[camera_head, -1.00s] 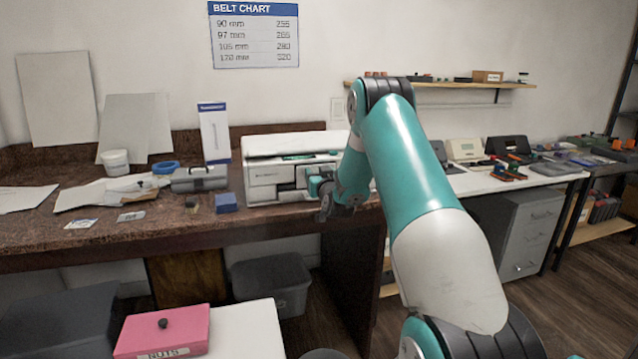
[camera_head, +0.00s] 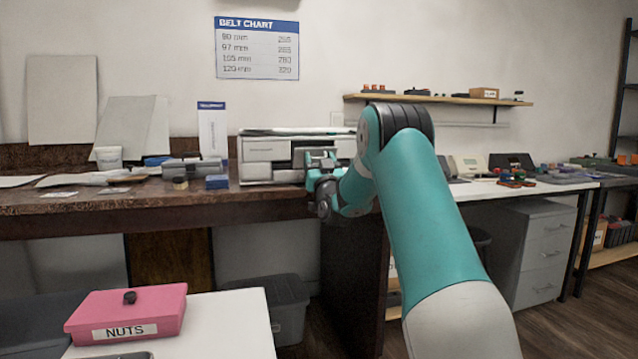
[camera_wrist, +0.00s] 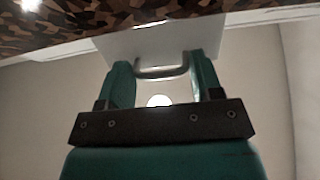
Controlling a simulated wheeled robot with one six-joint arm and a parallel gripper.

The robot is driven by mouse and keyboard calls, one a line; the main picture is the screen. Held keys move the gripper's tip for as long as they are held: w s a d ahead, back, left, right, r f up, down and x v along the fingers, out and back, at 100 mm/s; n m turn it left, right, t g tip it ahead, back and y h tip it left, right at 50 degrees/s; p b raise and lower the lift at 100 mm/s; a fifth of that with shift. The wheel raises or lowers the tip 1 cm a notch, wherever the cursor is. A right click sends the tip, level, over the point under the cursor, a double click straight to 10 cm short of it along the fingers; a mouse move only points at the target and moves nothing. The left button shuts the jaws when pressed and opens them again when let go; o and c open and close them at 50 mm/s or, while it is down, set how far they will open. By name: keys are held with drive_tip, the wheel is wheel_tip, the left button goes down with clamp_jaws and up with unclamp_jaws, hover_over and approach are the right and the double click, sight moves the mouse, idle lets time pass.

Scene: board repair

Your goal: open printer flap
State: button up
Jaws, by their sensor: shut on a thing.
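The white printer (camera_head: 268,160) stands on the counter with its front facing me. My gripper (camera_head: 322,158) is at the right part of its front. In the wrist view my gripper (camera_wrist: 162,78) has its two teal fingers on either side of a grey loop handle (camera_wrist: 162,72), shut on it. The handle is on a pale flat panel, the printer flap (camera_wrist: 150,42). In the head view the gripper and arm hide most of the flap, so its angle is hard to tell there.
A blue box (camera_head: 216,182) and a grey device (camera_head: 190,167) sit left of the printer on the brown counter (camera_head: 120,205). A pink NUTS box (camera_head: 130,312) stands on a white surface in the foreground. A shelf (camera_head: 440,99) is on the wall.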

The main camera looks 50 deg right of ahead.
drive_tip(key=shift+s+f+t+b, duration=0.2)
drive_tip(key=shift+f+t+b, duration=0.2)
drive_tip(key=shift+b, duration=1.1)
drive_tip(key=shift+r+h, duration=0.1)
drive_tip(key=shift+h, duration=0.2)
drive_tip(key=shift+d, duration=0.1)
drive_tip(key=o, duration=1)
drive_tip(key=shift+s, duration=0.1)
